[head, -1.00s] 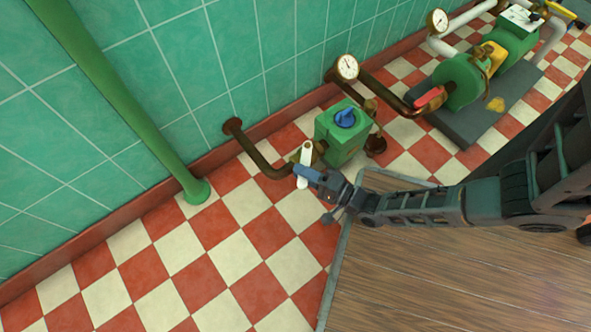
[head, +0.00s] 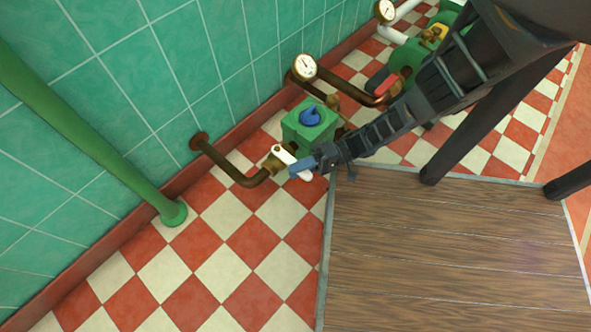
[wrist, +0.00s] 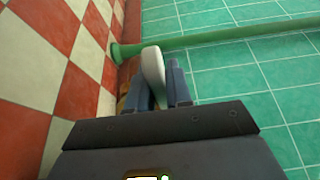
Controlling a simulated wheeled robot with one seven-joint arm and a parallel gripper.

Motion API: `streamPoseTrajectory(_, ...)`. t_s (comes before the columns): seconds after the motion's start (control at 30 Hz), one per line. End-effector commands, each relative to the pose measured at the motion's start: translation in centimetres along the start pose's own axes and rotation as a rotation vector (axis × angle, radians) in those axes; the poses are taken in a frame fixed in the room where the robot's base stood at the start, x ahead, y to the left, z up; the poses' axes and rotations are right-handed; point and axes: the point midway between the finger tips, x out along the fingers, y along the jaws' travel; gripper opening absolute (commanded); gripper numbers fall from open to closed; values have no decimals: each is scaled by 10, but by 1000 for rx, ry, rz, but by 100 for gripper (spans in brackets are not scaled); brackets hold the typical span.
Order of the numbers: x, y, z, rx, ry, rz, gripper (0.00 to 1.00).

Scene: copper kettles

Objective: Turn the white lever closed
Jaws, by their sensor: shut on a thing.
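The white lever (head: 283,154) sits on a brass valve fitting (head: 270,164) on the brown pipe, just left of the green box with a blue knob (head: 311,117). It slants down to the right, across the pipe. My gripper (head: 299,169) comes in from the right, its blue fingers on the lever's lower part. In the wrist view the white lever (wrist: 153,66) stands between the two blue fingers of my gripper (wrist: 160,90), which are shut on it. The fitting is mostly hidden there.
A pressure gauge (head: 305,66) stands behind the green box. A green upright pipe (head: 95,140) meets the floor at the left. The wooden platform (head: 440,250) lies at the lower right. The checkered floor (head: 215,265) at front left is clear.

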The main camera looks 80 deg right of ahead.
Motion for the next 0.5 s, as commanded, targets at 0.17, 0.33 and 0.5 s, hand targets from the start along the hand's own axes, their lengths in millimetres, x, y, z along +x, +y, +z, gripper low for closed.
streamPoseTrajectory(0.17, -4, 1, -1, 0, -36, 4, 0)
streamPoseTrajectory(0.33, -5, 1, -2, 0, -46, 4, 0)
streamPoseTrajectory(0.5, -5, 1, -2, -1, -46, 4, 0)
